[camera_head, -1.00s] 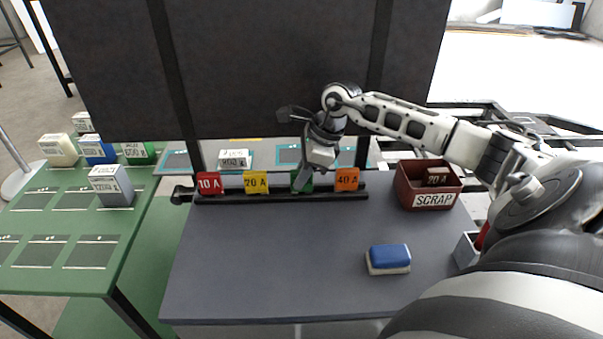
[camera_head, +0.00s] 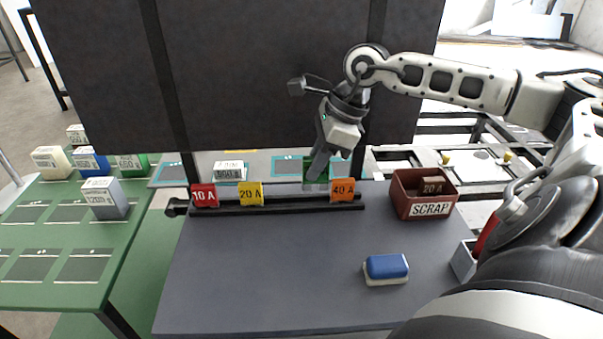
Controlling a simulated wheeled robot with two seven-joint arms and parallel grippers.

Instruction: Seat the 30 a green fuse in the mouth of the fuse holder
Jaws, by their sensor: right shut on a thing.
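The green fuse (camera_head: 310,171) is in the jaws of my right gripper (camera_head: 317,170). It shows above the black rail (camera_head: 290,206), between the yellow 20 A fuse (camera_head: 251,194) and the orange 40 A fuse (camera_head: 343,190). The fingers partly cover it and its label cannot be read. The red 10 A fuse (camera_head: 204,195) stands at the left end of the rail. I cannot make out a fuse holder with an open mouth in this view. My left gripper is not in view.
A dark red SCRAP bin (camera_head: 425,208) with a brown fuse in it stands right of the rail. A blue and white block (camera_head: 386,269) lies on the grey table (camera_head: 270,270). A green table (camera_head: 60,235) with several boxes is at left. A dark panel (camera_head: 260,80) rises behind.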

